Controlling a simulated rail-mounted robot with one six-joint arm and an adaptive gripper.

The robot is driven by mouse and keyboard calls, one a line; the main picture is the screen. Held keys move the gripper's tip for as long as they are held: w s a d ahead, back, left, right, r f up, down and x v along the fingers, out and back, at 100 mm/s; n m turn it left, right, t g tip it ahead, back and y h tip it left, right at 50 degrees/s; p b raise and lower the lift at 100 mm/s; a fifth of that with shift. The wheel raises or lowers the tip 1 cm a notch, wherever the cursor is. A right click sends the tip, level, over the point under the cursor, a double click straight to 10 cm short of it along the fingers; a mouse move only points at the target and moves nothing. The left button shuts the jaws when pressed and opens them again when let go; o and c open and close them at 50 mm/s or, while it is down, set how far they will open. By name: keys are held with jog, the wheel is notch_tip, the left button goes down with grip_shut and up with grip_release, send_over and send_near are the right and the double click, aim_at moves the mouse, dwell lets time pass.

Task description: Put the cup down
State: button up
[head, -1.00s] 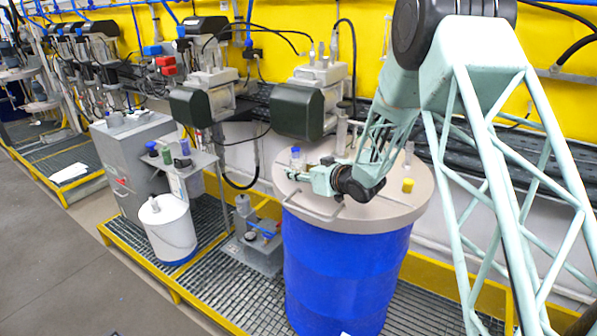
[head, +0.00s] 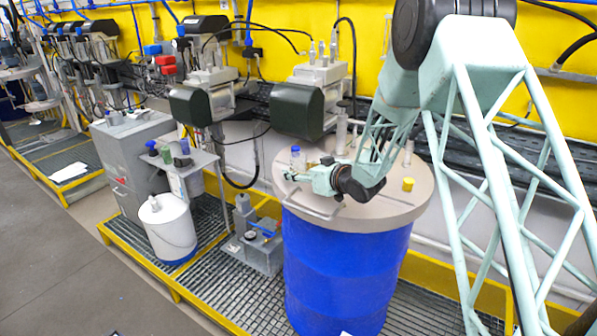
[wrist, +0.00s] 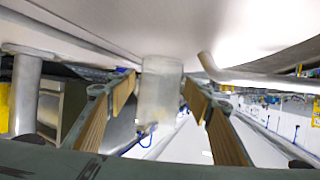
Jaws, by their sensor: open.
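A small clear cup with a blue top (head: 296,157) stands upright on the beige lid of the blue drum, near the lid's left edge. In the wrist view, where the lid surface fills the top, the translucent cup (wrist: 162,88) shows between the two fingers. My gripper (head: 288,175) is low over the lid, beside the cup in the head view. In the wrist view my gripper (wrist: 160,84) is open, with a finger on either side of the cup. Whether either finger touches it is hard to tell.
The drum lid (head: 370,207) carries a bent metal handle (head: 312,210), a yellow cap (head: 408,185) and upright fittings. A dark green motor (head: 298,112) hangs behind. A small shelf with bottles (head: 190,162) and a white bucket (head: 167,228) stand left.

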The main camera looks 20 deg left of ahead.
jog(key=shift+r, duration=0.15)
jog(key=shift+d, duration=0.1)
jog(key=shift+b+v, duration=0.4)
jog(key=shift+v, duration=5.55)
